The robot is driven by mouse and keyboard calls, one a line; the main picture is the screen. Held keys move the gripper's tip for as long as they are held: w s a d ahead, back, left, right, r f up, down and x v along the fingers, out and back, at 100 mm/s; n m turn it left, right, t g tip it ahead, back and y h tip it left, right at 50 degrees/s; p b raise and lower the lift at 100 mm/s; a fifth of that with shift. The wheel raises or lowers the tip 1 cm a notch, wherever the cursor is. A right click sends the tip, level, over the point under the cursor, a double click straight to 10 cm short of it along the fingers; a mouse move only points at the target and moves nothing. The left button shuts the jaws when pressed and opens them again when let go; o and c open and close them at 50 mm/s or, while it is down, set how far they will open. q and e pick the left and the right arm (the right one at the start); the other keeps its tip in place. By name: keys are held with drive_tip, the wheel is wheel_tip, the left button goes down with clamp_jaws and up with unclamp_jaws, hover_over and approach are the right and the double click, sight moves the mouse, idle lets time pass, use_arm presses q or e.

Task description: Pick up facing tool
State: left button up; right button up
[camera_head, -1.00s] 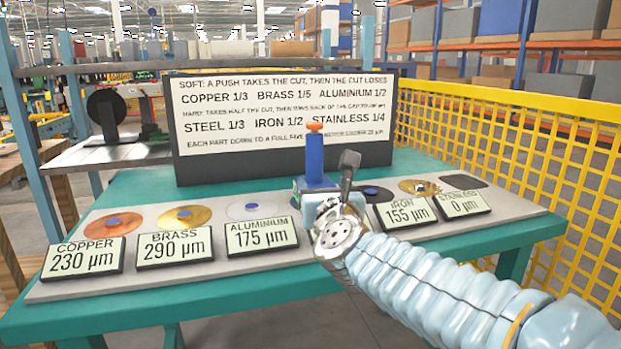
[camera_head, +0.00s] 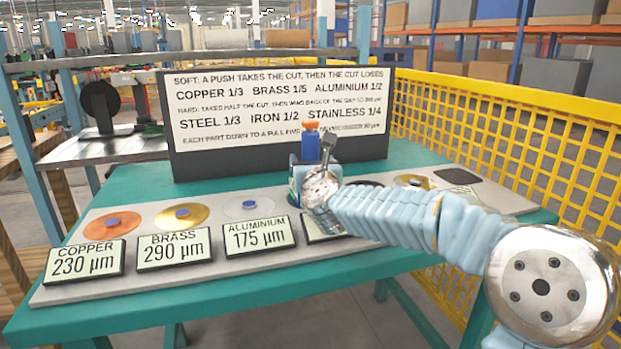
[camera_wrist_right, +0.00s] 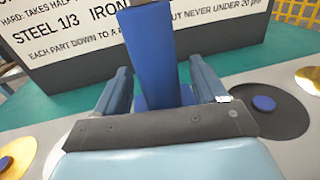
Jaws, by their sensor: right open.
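In the right wrist view the blue tool (camera_wrist_right: 158,55) rises between the two fingers of my open right gripper (camera_wrist_right: 160,75). The fingers stand on either side of it, with a gap visible. Whether either finger touches it is unclear. My left gripper is not in view.
A grey board (camera_head: 190,258) on the green table (camera_head: 130,190) holds several discs, with readouts for copper (camera_head: 84,261), brass (camera_head: 174,250) and aluminium (camera_head: 260,236). A dark sign (camera_head: 280,115) stands behind. A yellow mesh fence (camera_head: 500,150) borders the right. My right arm covers readouts at right.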

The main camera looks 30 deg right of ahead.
drive_tip(key=shift+w+d, duration=0.1)
drive_tip(key=shift+w, duration=0.15)
drive_tip(key=shift+c, duration=0.3)
clamp_jaws()
drive_tip(key=shift+r, duration=0.15)
